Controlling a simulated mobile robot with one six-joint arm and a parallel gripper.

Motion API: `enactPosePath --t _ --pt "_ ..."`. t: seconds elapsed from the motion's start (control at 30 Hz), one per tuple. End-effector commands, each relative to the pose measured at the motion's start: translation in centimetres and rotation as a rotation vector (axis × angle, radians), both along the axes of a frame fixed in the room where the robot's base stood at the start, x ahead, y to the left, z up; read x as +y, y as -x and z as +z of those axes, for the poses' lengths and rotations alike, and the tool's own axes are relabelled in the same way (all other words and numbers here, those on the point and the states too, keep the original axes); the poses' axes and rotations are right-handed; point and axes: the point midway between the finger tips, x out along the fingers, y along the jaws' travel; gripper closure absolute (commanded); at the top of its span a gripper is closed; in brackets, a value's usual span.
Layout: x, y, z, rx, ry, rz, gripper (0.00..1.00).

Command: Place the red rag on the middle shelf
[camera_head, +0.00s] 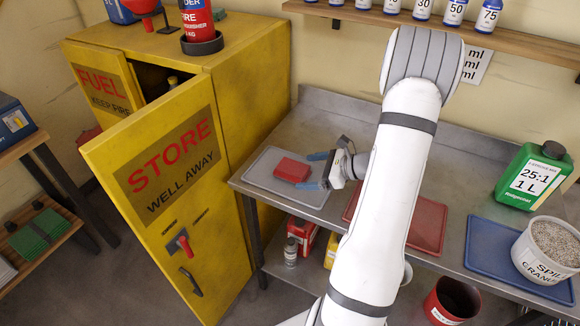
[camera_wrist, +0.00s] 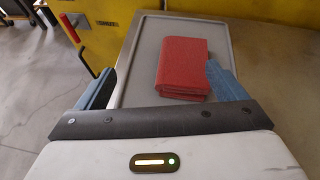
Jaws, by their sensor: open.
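The red rag (camera_head: 292,169) is a folded block lying on a grey tray (camera_head: 262,190) at the left end of the metal bench. My gripper (camera_head: 312,171) is low over the tray, just right of the rag, with its blue fingers pointing at it. In the wrist view the rag (camera_wrist: 182,65) lies ahead, closer to the right finger; I cannot tell whether they touch. The fingers (camera_wrist: 160,88) are apart and hold nothing. A yellow cabinet (camera_head: 245,70) stands left of the bench, one door ajar; its inside is mostly hidden, and I cannot make out a middle shelf there.
The ajar STORE door (camera_head: 165,190) juts out left of the bench. A red tray (camera_head: 428,225) and a blue tray (camera_head: 490,250) lie further right, with a green jug (camera_head: 535,178) and a white tub (camera_head: 548,250). A wooden rack (camera_head: 65,240) at far left holds a green folded cloth (camera_head: 38,233).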

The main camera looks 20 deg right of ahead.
Motion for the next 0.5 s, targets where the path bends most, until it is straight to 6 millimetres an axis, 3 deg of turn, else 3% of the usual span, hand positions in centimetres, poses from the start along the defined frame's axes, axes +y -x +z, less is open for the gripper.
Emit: enactPosePath --t 0.1,0.2,0.5 --pt "-2.5 -0.2 -1.5 0.012 -0.07 -0.112 0.09" --pt "-3.3 -0.4 -2.1 0.016 -0.095 -0.153 0.09" --pt "-1.6 -2.7 -3.3 0.017 -0.102 -0.16 0.09"
